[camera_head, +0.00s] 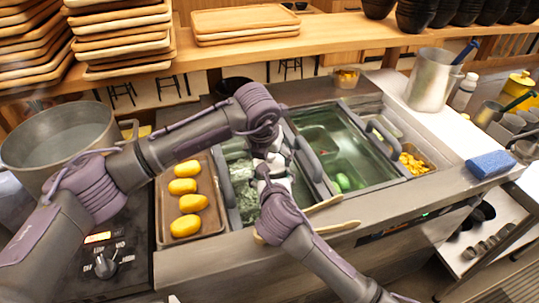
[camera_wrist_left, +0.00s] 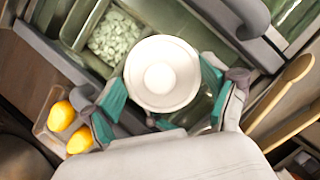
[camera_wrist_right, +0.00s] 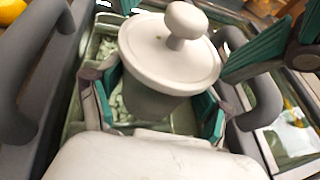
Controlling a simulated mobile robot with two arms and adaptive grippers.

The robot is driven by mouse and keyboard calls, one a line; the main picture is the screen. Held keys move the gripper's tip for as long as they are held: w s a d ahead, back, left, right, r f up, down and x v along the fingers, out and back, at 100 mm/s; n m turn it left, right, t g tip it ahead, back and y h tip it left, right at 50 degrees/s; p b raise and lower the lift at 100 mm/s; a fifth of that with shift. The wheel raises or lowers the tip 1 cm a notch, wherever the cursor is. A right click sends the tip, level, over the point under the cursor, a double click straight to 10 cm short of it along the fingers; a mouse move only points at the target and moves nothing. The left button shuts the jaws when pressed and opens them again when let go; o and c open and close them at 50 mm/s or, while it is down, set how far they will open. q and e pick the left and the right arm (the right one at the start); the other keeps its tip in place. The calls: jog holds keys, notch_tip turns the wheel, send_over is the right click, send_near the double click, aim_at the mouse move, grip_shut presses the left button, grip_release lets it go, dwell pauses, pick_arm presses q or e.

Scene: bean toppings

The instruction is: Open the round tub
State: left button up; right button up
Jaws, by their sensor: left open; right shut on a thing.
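The round tub (camera_wrist_right: 155,102) has a greenish body under a pale lid (camera_wrist_right: 165,50) with a round knob (camera_wrist_right: 184,24). The lid sits on the tub. My right gripper (camera_wrist_right: 158,88) is shut on the tub's body, one teal finger on each side. My left gripper (camera_wrist_left: 163,75) is open above the lid, its fingers spread on either side; the lid and knob show from above between them in the left wrist view. In the head view, both grippers meet over the counter wells and my arms hide most of the tub.
A tray (camera_head: 165,236) with several yellow items lies left of the wells. A green-lined well (camera_head: 345,150) with grey handles is at right. Two wooden spoons (camera_head: 335,228) lie along the counter front. A large pot (camera_head: 60,130) stands at left and a blue sponge (camera_head: 491,164) at right.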

pick_arm(q)
jog(key=shift+s+a+f, duration=0.1)
jog(key=shift+f, duration=0.05)
jog(key=c, duration=1.3)
jog(key=shift+f, duration=0.1)
grip_shut()
pick_arm(e)
jog(key=shift+s, duration=0.1)
jog(key=shift+r, duration=0.1)
pick_arm(q)
jog(key=shift+r, duration=0.45)
jog(key=shift+a, duration=0.1)
pick_arm(e)
jog(key=shift+d, duration=0.1)
pick_arm(q)
jog(key=shift+r, duration=0.25)
pick_arm(e)
jog(key=shift+w, duration=0.2)
